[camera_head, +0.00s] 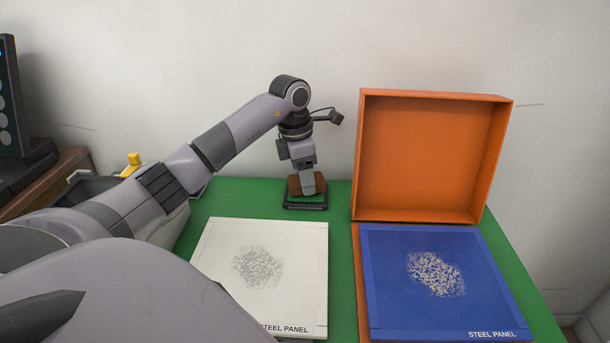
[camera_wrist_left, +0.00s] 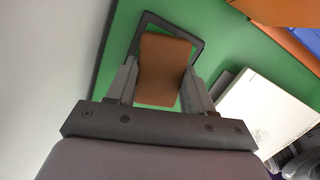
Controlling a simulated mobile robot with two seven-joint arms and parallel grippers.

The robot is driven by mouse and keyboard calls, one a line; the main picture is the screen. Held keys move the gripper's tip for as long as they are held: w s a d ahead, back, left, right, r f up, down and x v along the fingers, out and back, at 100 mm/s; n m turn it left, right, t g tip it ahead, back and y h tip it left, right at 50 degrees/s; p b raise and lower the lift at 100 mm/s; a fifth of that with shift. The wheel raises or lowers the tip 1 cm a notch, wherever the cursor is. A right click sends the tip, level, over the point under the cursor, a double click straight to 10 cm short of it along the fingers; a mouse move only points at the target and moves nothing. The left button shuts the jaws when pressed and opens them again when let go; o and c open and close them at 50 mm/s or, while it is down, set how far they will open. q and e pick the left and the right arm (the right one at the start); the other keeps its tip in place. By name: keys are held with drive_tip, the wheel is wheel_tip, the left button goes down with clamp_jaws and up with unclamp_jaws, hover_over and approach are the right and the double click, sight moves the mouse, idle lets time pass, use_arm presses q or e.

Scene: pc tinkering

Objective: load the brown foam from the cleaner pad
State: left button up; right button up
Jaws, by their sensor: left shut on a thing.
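The brown foam (camera_head: 293,186) is at the back of the green table, at the cleaner pad. In the left wrist view the foam (camera_wrist_left: 163,66) is a brown block between my two fingers. My left gripper (camera_head: 308,187) points down and is shut on the foam. The cleaner pad (camera_head: 305,206) is a dark-rimmed frame with a label on its front edge. Its dark frame (camera_wrist_left: 196,45) shows around the foam in the left wrist view. I cannot tell whether the foam still touches the pad. My right gripper is not in view.
A white steel panel (camera_head: 310,259) with a grey speckled patch lies in front of the pad. A blue steel panel (camera_head: 400,315) with a similar patch lies at right, before an open orange box lid (camera_head: 425,160). A dark bin with something yellow (camera_head: 132,162) is at left.

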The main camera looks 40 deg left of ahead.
use_arm(q)
drive_tip(key=shift+f, duration=0.4)
drive_tip(key=shift+f, duration=0.15)
idle(1.0)
wheel_tip(320, 180, up, 7)
drive_tip(key=p, duration=0.6)
drive_tip(key=shift+p, duration=0.3)
idle(0.4)
